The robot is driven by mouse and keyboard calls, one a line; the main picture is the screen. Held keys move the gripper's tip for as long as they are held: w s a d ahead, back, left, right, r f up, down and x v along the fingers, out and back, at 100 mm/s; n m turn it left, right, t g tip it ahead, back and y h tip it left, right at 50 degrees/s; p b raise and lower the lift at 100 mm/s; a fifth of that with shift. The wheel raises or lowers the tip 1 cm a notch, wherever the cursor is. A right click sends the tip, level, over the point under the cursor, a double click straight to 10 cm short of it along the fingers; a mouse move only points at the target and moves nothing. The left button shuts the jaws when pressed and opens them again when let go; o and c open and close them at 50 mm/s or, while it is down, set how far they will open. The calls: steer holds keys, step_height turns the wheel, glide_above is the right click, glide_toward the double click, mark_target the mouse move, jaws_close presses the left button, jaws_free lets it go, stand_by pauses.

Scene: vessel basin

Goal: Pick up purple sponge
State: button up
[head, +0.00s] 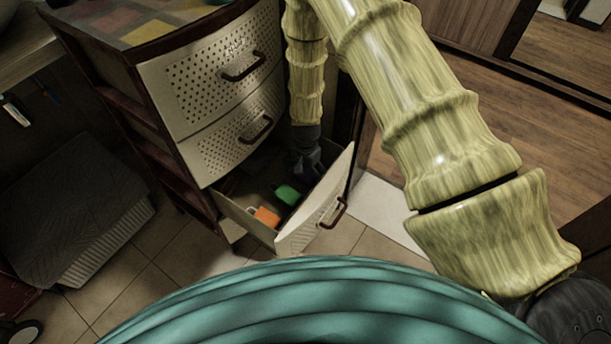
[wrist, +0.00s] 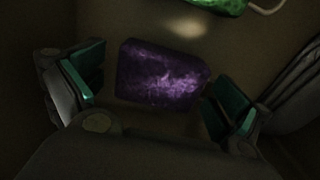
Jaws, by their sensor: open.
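The purple sponge (wrist: 158,76) lies on the drawer floor in the wrist view, a dark block with a mottled violet face. My gripper (wrist: 157,92) is open, with one teal-padded finger to the left of the sponge and one to the right. The right pad is very close to the sponge's lower right corner; I cannot tell whether they touch. In the head view my gripper (head: 307,172) reaches down into the open bottom drawer (head: 312,215). The sponge cannot be made out clearly there.
A green object (head: 287,194) and an orange object (head: 266,216) lie in the drawer, nearer its front left. The green one shows at the top of the wrist view (wrist: 220,5). Drawer walls surround my gripper. The upper drawers (head: 225,75) are shut above it.

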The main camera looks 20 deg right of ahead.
steer(key=shift+c, duration=0.2)
steer(key=c, duration=0.7)
steer(key=shift+o, duration=0.2)
steer(key=shift+s, duration=0.1)
